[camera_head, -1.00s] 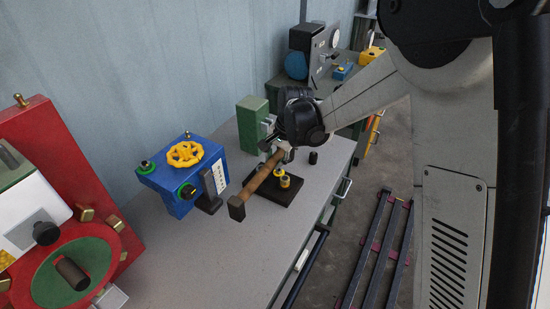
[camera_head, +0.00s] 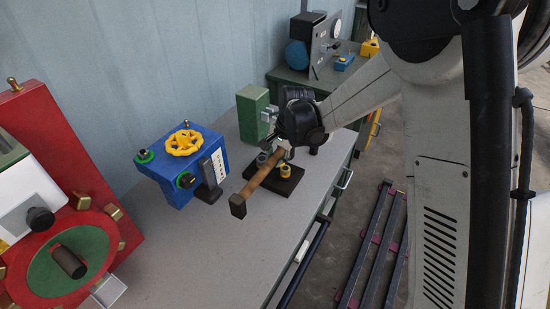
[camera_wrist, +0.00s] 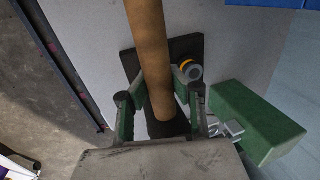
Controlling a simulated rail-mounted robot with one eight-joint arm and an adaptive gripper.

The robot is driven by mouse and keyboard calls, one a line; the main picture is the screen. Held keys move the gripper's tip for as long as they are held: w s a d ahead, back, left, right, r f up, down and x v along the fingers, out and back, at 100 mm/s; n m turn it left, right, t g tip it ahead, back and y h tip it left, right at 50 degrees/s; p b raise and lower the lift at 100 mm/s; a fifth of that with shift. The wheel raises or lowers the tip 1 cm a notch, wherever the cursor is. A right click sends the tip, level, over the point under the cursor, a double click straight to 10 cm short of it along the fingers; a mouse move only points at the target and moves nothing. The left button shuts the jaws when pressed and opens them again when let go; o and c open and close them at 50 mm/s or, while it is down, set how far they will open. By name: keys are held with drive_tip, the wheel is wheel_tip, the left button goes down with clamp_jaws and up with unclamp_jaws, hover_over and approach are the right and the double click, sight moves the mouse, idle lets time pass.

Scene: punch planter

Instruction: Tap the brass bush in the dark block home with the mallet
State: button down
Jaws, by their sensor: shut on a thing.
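The mallet has a wooden handle (camera_head: 261,177) and a dark head (camera_head: 238,206) at its lower left end in the head view. My gripper (camera_head: 283,156) is shut on the handle near its other end. In the wrist view the handle (camera_wrist: 150,45) runs between the fingers (camera_wrist: 160,100), and the mallet head is out of frame. The dark block (camera_head: 290,187) lies on the bench below the handle. A brass ring with a grey top (camera_wrist: 191,70) shows in the wrist view. The handle hides part of the block.
A blue box (camera_head: 185,160) with a yellow handwheel stands left of the mallet. A green block (camera_head: 252,112) stands behind my gripper. A red panel (camera_head: 60,140) is far left. Bare bench (camera_head: 190,250) lies in front.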

wheel_tip(320, 180, down, 7)
drive_tip(key=b, duration=0.6)
drive_tip(key=shift+f, duration=0.1)
drive_tip(key=shift+r+p, duration=1.25)
drive_tip(key=shift+r, duration=1.85)
drive_tip(key=shift+w+r+g, duration=0.15)
drive_tip(key=shift+g, duration=0.15)
